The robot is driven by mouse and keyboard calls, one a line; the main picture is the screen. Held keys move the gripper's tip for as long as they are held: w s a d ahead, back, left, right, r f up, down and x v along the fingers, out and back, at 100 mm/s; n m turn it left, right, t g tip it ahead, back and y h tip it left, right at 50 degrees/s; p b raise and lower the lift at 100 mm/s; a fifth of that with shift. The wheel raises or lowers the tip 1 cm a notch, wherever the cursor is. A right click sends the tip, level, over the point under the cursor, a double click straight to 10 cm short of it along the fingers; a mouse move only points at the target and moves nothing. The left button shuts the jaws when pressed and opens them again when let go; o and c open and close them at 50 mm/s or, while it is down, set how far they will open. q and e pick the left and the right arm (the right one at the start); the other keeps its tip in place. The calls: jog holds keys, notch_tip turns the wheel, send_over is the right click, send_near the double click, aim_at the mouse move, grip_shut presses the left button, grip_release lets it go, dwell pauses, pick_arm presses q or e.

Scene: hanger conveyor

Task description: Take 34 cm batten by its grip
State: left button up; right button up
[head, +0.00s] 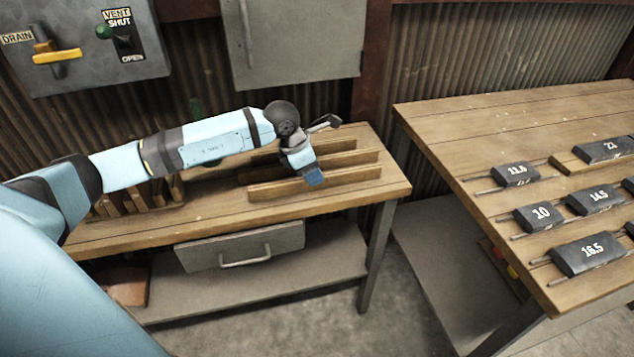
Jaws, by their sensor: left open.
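Three long wooden battens lie side by side on the left workbench: a front one (345,177), a middle one (355,159) and a back one (335,144). I see no length marks on them, so I cannot tell which is 34 cm. My left gripper (321,150) is open, with nothing between its fingers. It is over the battens, and its blue-tipped finger appears just over the front one; I cannot tell whether it touches. The gripper and forearm hide parts of the battens, and no separate grip is clear. My right gripper is out of view.
The left workbench (390,190) also bears several short wooden pieces (135,203) in a rack. The right table (480,118) carries dark numbered blocks, including 10 (538,216) and 16.5 (588,254), with thin rods. A wall panel (85,75) has drain and vent levers. A grey cabinet (300,40) hangs behind.

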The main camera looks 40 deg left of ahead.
pick_arm(q)
jog(key=x, duration=0.3)
jog(key=shift+d+f, duration=0.15)
grip_shut()
notch_tip(320, 180, up, 20)
jog(key=p, duration=0.1)
dwell(0.4)
